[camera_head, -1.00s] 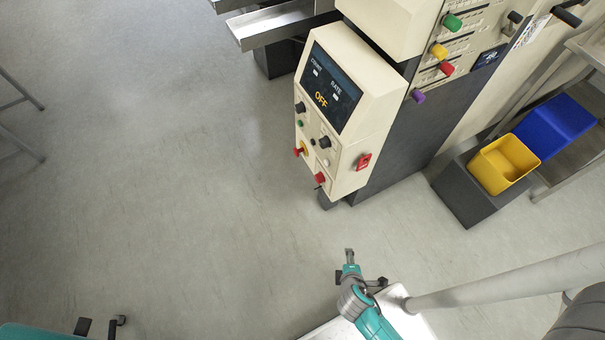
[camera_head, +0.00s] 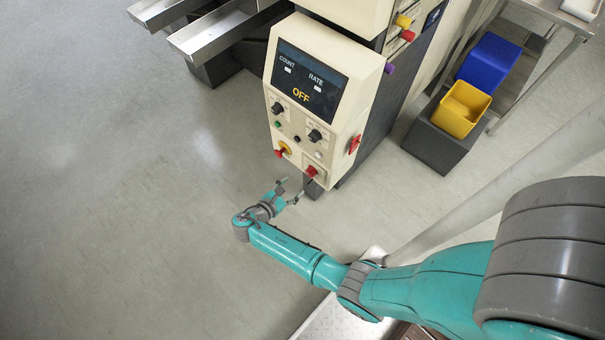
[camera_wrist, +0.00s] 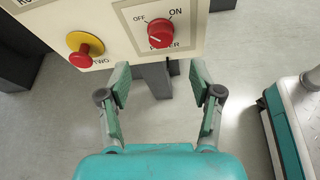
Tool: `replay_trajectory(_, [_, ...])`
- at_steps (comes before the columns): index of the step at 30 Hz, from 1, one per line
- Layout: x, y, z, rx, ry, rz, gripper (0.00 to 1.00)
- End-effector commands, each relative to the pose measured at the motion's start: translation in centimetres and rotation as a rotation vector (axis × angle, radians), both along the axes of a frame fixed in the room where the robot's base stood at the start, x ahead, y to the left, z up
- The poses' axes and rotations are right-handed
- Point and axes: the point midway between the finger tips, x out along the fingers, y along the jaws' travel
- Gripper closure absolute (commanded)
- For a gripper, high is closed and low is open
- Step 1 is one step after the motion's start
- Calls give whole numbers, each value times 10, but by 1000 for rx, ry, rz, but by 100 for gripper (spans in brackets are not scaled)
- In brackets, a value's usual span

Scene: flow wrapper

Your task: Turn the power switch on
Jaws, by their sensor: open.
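The power switch (camera_wrist: 160,33) is a round red knob on the cream panel, with OFF printed at its upper left and ON at its upper right. A pale mark on it seems to lie toward the left. In the head view the knob (camera_head: 311,171) sits low on the panel front. The display (camera_head: 308,80) reads OFF in yellow. My gripper (camera_head: 289,190) is open and empty, just below and in front of the panel's lower edge. In the wrist view my gripper's fingers (camera_wrist: 159,80) stand apart, with the knob beyond them and no contact visible.
A red emergency-stop button (camera_wrist: 81,56) on a yellow base is left of the knob. A red switch (camera_head: 354,144) is on the panel's side. Metal chutes (camera_head: 222,40) jut out at upper left. Yellow (camera_head: 462,108) and blue bins stand at right. Floor at left is clear.

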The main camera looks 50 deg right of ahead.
Motion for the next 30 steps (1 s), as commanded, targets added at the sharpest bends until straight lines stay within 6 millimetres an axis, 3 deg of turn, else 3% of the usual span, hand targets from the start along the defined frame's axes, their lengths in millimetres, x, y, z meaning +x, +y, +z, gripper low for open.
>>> replay_trajectory(18, [7,-85,-35,1,-1,-2,35])
replay_trajectory(30, [9,-96,-40,3,-3,0,35])
